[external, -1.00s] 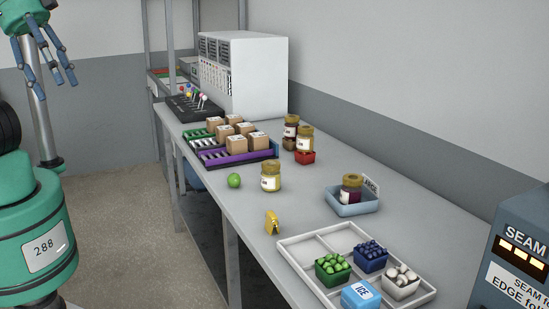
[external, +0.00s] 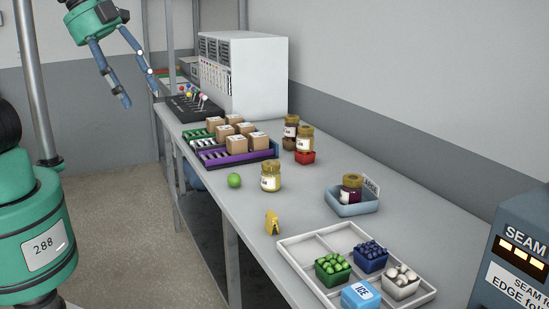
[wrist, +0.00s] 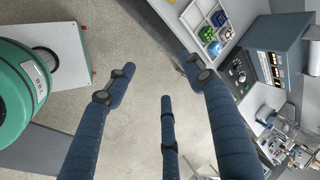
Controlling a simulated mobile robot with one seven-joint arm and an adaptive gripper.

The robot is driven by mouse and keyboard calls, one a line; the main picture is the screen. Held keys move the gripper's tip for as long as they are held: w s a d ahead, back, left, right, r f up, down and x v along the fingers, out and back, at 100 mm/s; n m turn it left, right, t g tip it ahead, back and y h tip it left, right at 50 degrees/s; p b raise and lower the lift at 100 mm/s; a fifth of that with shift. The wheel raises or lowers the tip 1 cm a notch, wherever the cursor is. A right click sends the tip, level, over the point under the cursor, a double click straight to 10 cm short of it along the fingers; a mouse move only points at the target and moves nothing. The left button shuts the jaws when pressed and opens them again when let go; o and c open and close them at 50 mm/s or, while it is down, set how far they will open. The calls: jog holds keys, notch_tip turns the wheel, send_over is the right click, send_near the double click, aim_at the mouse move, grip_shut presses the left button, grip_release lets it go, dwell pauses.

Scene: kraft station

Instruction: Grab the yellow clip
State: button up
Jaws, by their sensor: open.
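The yellow clip (external: 272,222) stands on the table near its front edge, just left of the white divided tray, in the external view. I cannot make it out in the wrist view. My gripper (external: 134,80) is high at the upper left of the external view, well away from the clip. Its blue fingers are spread open and empty. In the wrist view my gripper (wrist: 160,85) has its fingers apart over bare floor.
The white divided tray (external: 286,243) holds small coloured boxes. A yellow-lidded jar (external: 271,177) and a green ball (external: 234,180) stand behind the clip. A blue bin (external: 352,208) holds a dark jar. A seam machine (external: 515,255) stands at the right. Table around the clip is clear.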

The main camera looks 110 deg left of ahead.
jog(key=w+a+f+m, duration=0.7)
jog(key=w+f+m, duration=0.2)
jog(key=f, duration=0.2)
jog(key=w+a+f+m+g+y, duration=0.1)
jog(key=w+a+f+m, duration=0.7)
jog(key=f, duration=0.3)
jog(key=shift+w+f+m+g+p, duration=0.3)
jog(key=shift+w+m+p, duration=0.1)
jog(key=shift+w+m, duration=0.25)
jog(key=shift+a+f, duration=0.1)
jog(key=shift+a, duration=0.05)
jog(key=b, duration=0.2)
send_over(269, 215)
jog(key=s+d, duration=0.2)
notch_tip(269, 215, down, 7)
jog(key=shift+w+a+r, duration=0.1)
jog(key=shift+a, duration=0.05)
jog(key=shift+w+a+f, duration=0.15)
jog(key=shift+f, duration=0.25)
jog(key=shift+a+b+x, duration=0.15)
jog(key=shift+b+x, duration=0.45)
jog(key=shift+x, duration=0.7)
jog(key=shift+a+b+x, duration=0.15)
jog(key=shift+b+x, duration=0.45)
jog(key=shift+x, duration=0.7)
